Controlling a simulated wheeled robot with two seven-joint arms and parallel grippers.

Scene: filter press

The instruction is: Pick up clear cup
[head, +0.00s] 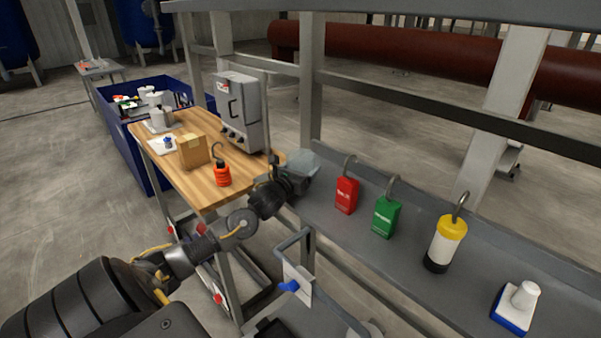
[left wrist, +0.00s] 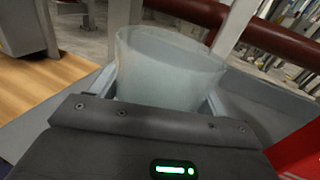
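The clear cup (head: 304,162) is at the left end of the grey shelf, partly hidden by my left gripper (head: 297,181). In the left wrist view the pale, see-through cup (left wrist: 168,62) stands between the two fingers of my left gripper (left wrist: 162,98), its wide rim facing up and away. The fingers are spread to about the cup's width, one on each side. Whether they press on it cannot be told. The cup's base is hidden behind the gripper body. My right gripper is not in view.
Right of the cup on the shelf (head: 400,262) stand a red lock (head: 347,195), a green lock (head: 386,217), a yellow-topped lock (head: 446,245) and a white-and-blue item (head: 518,307). A wooden table (head: 196,182) with a box (head: 193,150) and an orange lock (head: 222,175) is at left.

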